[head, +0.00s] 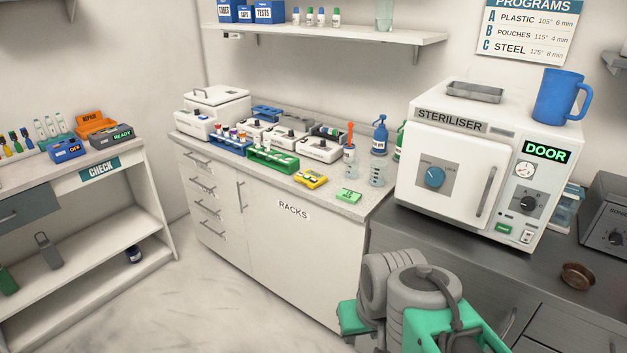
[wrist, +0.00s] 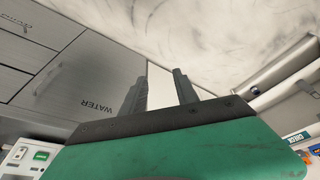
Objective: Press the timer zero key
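No key marked zero can be made out. A small yellow device (head: 311,179) lies near the front edge of the light counter in the head view, and a small flat green item (head: 348,195) lies to its right. I cannot tell which of them, if either, is the timer. My gripper (wrist: 164,69) shows in the wrist view with its two grey fingers apart and nothing between them. It points toward the floor and cabinet fronts, away from the counter top. My grey and green arm fills the lower right of the head view; the fingers are not seen there.
The light counter (head: 360,208) also holds a green rack (head: 273,160), several white devices and a blue bottle (head: 379,135). The steriliser (head: 455,180) stands right of it, with a blue mug (head: 558,96) on top. A brown dish (head: 578,276) lies on the dark counter.

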